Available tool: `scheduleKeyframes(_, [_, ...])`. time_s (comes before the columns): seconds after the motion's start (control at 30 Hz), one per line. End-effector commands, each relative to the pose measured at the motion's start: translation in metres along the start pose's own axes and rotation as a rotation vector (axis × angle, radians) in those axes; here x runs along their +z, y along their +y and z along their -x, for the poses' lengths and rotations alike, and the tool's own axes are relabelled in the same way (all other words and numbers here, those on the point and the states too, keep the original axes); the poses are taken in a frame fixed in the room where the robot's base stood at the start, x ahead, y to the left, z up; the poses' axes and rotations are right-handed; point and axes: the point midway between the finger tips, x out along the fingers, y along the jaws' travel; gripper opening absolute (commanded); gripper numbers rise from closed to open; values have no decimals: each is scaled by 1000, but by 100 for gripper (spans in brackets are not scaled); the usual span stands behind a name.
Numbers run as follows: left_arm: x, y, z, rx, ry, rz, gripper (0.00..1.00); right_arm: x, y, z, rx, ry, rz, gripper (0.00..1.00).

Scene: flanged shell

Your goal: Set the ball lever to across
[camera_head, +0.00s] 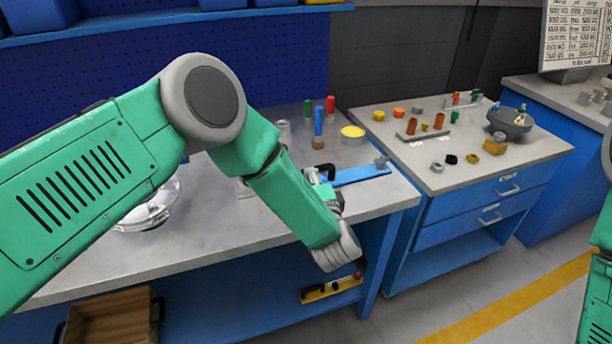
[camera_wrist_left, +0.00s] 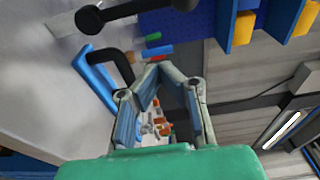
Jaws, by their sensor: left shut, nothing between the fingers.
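A black bar with a round ball at each end, which looks like the ball lever (camera_wrist_left: 137,10), shows at the top of the left wrist view, lying slightly tilted across the picture. What it is mounted on is not clear, and I cannot pick it out in the head view. My left gripper (camera_wrist_left: 157,72) is shut and empty, its fingers meeting below the lever in that picture, apart from it. In the head view my left forearm hides most of the gripper. My right gripper is out of view.
A black curved handle (camera_head: 325,170) is beside a blue strip (camera_head: 358,175) on the grey bench (camera_head: 225,228). A shiny round metal part (camera_head: 150,212) sits left, partly behind my arm. Coloured cylinders and a yellow-topped pot (camera_head: 353,131) stand behind. A second bench (camera_head: 460,175) holds small parts.

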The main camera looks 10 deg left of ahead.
Motion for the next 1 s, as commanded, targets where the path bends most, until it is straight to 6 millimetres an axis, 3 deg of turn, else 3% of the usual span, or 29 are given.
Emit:
scheduleKeyframes(0.1, [2, 0, -26, -1, -5, 2, 0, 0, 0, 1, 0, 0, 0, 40])
scheduleKeyframes(0.37, [2, 0, -72, -1, -2, 1, 0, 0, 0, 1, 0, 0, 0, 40])
scheduleKeyframes(0.6, [30, -2, -62, 2, 0, 0, 0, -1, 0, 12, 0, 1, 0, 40])
scheduleKeyframes(1.0, [38, 0, -58, -1, 1, 0, 0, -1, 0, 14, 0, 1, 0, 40])
